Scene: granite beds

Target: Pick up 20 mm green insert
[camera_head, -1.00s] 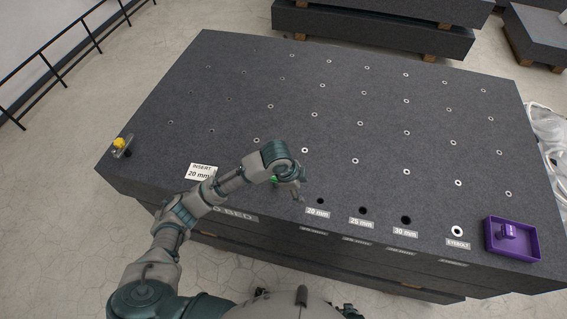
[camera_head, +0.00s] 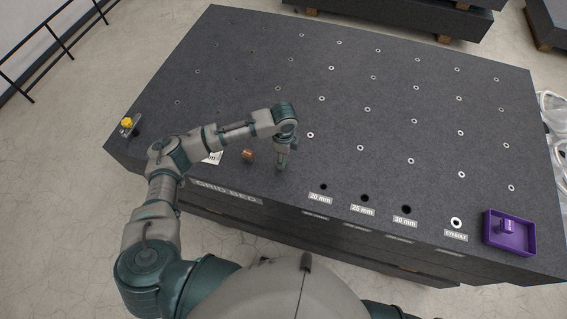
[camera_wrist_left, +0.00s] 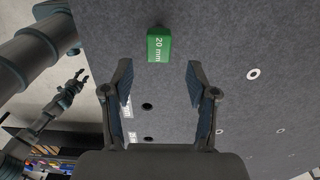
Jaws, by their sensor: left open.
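The green insert (camera_wrist_left: 159,45), a small block marked "20 mm", lies on the dark granite bed in the left wrist view. My left gripper (camera_wrist_left: 158,80) is open and empty, with the insert just beyond its fingertips and roughly centred between them. The insert is not between the fingers. In the head view my left gripper (camera_head: 281,167) points down over the bed near its front edge, and I cannot see the insert there. A small dark gripper (camera_wrist_left: 80,78), apparently my right one, shows at the left of the wrist view; its jaws are too small to judge.
Labelled holes, including the 20 mm hole (camera_head: 323,187), line the front edge. A purple tray (camera_head: 509,248) sits at front right. A yellow-topped item (camera_head: 127,123) stands far left.

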